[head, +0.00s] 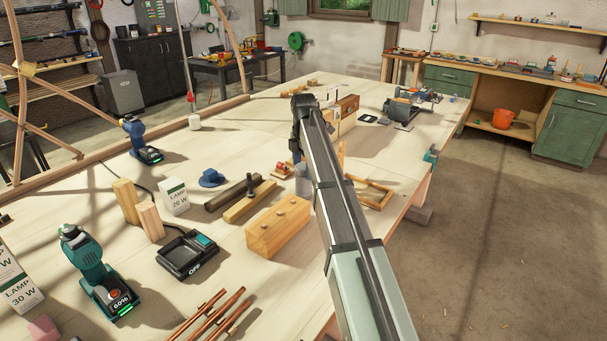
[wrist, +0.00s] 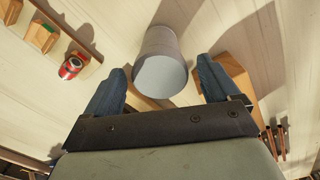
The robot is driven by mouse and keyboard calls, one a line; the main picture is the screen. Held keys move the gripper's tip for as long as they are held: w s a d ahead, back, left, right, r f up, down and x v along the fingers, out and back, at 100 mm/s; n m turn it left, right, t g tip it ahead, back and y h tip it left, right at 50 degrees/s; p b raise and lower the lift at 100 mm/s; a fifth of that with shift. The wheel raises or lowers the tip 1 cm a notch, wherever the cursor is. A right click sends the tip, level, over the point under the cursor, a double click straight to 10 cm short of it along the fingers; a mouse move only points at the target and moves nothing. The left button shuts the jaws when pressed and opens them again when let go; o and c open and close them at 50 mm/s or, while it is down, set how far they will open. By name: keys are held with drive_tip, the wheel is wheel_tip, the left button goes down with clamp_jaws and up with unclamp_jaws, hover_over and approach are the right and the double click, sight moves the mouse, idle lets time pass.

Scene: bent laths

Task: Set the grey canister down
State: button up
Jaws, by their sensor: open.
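The grey canister (wrist: 172,42) is in the middle of the wrist view, its pale round end turned toward the camera. It appears to stand on the table. My gripper (wrist: 160,66) is open, with one blue-grey finger on each side of the canister and a visible gap on both sides. In the head view a small part of the grey canister (head: 304,183) shows just left of my arm.
A small red object (wrist: 72,67) is left of the canister in the wrist view.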

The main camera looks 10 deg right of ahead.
wheel_tip(320, 180, up, 8)
drive_tip(key=shift+r, duration=0.2)
idle(0.3)
